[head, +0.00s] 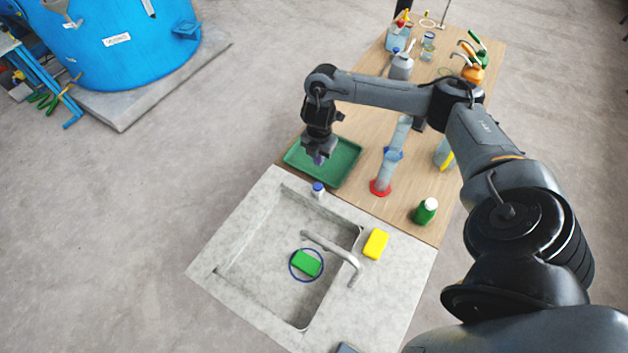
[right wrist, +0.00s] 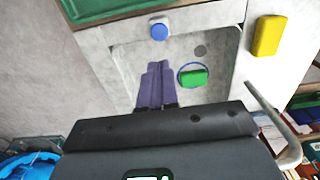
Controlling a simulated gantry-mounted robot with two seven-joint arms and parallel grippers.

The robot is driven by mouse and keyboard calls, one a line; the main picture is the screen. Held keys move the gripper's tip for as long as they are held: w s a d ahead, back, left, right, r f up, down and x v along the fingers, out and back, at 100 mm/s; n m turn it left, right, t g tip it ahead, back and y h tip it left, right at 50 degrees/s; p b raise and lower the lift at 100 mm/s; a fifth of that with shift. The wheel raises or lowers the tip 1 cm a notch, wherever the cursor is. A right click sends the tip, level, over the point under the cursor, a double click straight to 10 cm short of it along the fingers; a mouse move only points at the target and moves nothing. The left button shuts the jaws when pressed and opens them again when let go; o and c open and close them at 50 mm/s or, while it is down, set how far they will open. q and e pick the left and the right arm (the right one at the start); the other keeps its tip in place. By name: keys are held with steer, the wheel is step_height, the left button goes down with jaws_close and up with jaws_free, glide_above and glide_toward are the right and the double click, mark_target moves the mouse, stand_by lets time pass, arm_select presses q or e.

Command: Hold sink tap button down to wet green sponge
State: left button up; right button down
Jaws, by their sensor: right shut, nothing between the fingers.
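The green sponge (head: 306,263) lies on the sink floor inside a thin blue ring; it also shows in the right wrist view (right wrist: 194,79). The curved grey tap (head: 328,246) reaches over the basin (head: 260,245), its spout near the sponge. A blue-topped white piece (head: 318,189), which looks like the tap button, stands upright on the sink's back rim; its blue top shows in the right wrist view (right wrist: 159,32). My right gripper (head: 318,158) is shut and empty, above the green tray's near-left part, just behind the button and apart from it. Its purple fingers (right wrist: 156,70) are together. My left gripper is out of view.
The green tray (head: 347,170) lies on the wooden table behind the sink. A yellow sponge (head: 376,244) lies on the right rim. A green bottle (head: 426,211) and a red-based cylinder (head: 381,187) stand on the table. Bottles crowd the far end.

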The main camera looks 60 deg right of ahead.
steer(key=b, duration=0.2)
glide_above(318, 186)
step_height(318, 186, down, 5)
step_height(318, 186, down, 9)
steer(key=shift+f+p, duration=0.1)
steer(key=shift+p, duration=0.3)
stand_by(0.4)
